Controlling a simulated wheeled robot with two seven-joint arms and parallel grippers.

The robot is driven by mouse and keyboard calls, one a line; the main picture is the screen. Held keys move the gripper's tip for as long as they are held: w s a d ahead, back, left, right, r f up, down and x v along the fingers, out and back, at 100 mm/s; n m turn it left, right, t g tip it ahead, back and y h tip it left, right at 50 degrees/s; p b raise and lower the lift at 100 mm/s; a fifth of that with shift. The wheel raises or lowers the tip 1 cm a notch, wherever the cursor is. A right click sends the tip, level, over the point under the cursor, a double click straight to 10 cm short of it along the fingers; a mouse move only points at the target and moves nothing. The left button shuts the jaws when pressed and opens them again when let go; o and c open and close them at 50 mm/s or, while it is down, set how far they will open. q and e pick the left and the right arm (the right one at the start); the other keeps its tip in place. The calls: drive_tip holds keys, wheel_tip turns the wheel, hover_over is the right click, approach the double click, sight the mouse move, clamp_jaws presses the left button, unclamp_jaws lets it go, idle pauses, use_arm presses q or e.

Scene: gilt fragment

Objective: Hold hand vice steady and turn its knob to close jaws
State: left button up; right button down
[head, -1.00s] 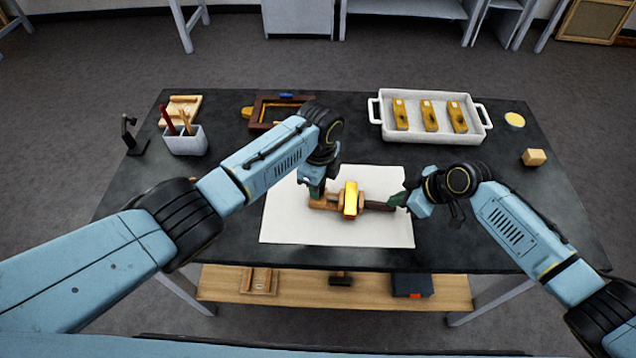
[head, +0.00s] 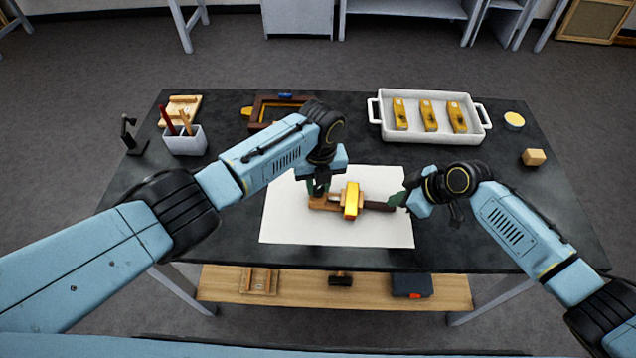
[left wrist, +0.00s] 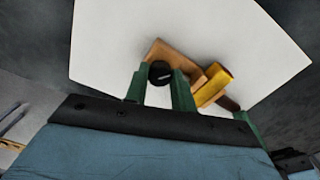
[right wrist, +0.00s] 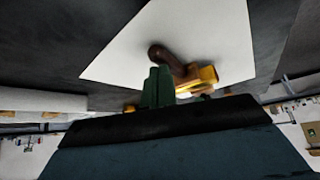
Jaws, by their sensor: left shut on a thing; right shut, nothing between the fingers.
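The hand vice (head: 331,206) lies on a white sheet (head: 290,228), its wooden body to the left and its dark brown handle (head: 379,206) to the right. A shiny gold piece (head: 351,200) sits at its middle; any jaw gap is too small to tell. My left gripper (head: 318,189) is over the vice's left end, shut on the black knob (left wrist: 160,72), which has a white mark. My right gripper (head: 400,199) is shut and empty at the handle's right end. In the right wrist view its closed fingers (right wrist: 158,86) are beside the handle; contact is unclear.
A brush pot (head: 185,140) and a dark frame (head: 262,122) stand at the back left. The sheet's front is clear.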

sight(320, 187)
use_arm(q)
drive_tip(key=shift+d+m, duration=0.1)
drive_tip(key=shift+m, duration=0.6)
use_arm(e)
drive_tip(key=shift+s+f, duration=0.25)
drive_tip(key=shift+f, duration=0.1)
use_arm(q)
drive_tip(key=o, duration=1)
wheel_tip(320, 187, up, 12)
drive_tip(key=shift+r, duration=0.1)
use_arm(e)
drive_tip(key=shift+r, duration=0.1)
drive_tip(key=shift+w+r, duration=0.15)
drive_tip(key=shift+r, duration=0.5)
use_arm(q)
drive_tip(key=shift+w+d, duration=0.1)
use_arm(e)
drive_tip(key=shift+w+r, duration=0.1)
drive_tip(key=shift+r, duration=2.45)
